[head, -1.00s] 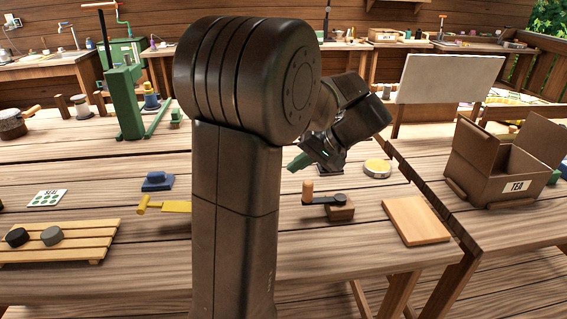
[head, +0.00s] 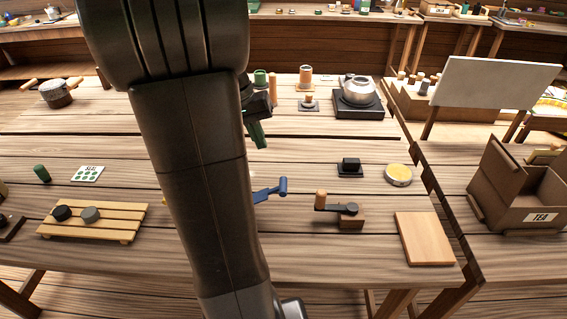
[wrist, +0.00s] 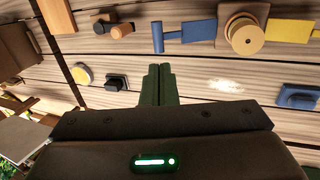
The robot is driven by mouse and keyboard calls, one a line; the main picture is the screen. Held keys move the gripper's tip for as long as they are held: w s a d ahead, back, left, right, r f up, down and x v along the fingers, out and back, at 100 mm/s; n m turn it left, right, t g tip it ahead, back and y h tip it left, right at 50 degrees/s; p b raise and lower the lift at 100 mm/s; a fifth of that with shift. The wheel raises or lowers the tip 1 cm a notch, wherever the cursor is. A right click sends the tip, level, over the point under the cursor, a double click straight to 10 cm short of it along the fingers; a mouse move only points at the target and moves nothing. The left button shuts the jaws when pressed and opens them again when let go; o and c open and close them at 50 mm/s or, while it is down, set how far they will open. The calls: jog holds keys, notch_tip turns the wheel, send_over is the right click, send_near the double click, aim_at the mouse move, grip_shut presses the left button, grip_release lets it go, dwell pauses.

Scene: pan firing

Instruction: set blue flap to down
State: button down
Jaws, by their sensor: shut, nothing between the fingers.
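The blue flap (head: 268,194) is a flat blue plate with a bar-like end; it sticks out to the right from behind my arm. In the wrist view the blue flap (wrist: 190,32) joins a mount with a round wooden knob (wrist: 245,35), and a yellow flap (wrist: 287,30) extends from its other side. I cannot tell whether the blue flap is up or down. My gripper (head: 259,138) is shut and empty, above the table and behind the flap. In the wrist view my gripper's green fingers (wrist: 158,72) are together, apart from the flap. My arm hides the mount in the head view.
A crank on a wooden block (head: 345,212), a dark block (head: 350,167) and a round yellow-topped tin (head: 398,175) stand right of the flap. A slatted rack (head: 95,228) lies left. A kettle on a stove (head: 358,95) stands behind.

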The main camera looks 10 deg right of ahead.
jog(key=p, duration=0.1)
send_near(284, 184)
jog(key=x, duration=0.6)
jog(key=shift+w+a+f, duration=0.1)
jog(key=shift+a+f, duration=0.15)
jog(key=shift+f, duration=0.2)
jog(key=shift+d+f, duration=0.1)
jog(key=shift+d, duration=0.05)
jog(key=shift+d+f+t+y, duration=0.4)
jog(key=shift+d+f+y, duration=0.1)
jog(key=shift+d+f, duration=0.1)
jog(key=shift+y, duration=0.7)
jog(key=shift+s+d+f+b, duration=0.15)
jog(key=shift+d+f+b, duration=0.3)
jog(key=shift+f, duration=0.35)
jog(key=shift+s+d+f+b, duration=0.2)
jog(key=shift+d+f+b, duration=0.25)
jog(key=shift+f, duration=0.35)
jog(key=shift+s+d+f+b, duration=0.15)
jog(key=shift+d+f+b, duration=0.15)
jog(key=shift+f+b, duration=0.4)
jog(key=shift+f, duration=0.15)
